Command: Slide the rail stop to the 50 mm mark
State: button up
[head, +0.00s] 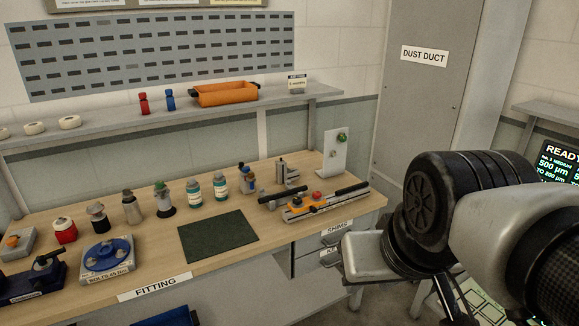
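A low rail fixture (325,205) lies near the right end of the wooden bench, with a grey base and black bars. An orange block (296,208) and a red knob (317,196) sit on it. I cannot tell from here which part is the rail stop, and the scale marks are too small to read. My arm fills the right side of the head view, to the right of the bench and apart from the fixture. My gripper's fingers do not show.
A dark green mat (218,234) lies left of the fixture. Several bottles (193,192) stand behind the mat. A white upright plate (335,155) stands behind the fixture. A blue reel (107,255) sits at the front left. An orange bin (225,95) rests on the shelf above.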

aim_at(309, 203)
jog(key=i+j, duration=0.15)
jog(key=i, duration=0.3)
jog(key=i+j+u, duration=0.15)
jog(key=i, duration=0.25)
jog(key=i+j, duration=0.2)
jog(key=l, duration=0.1)
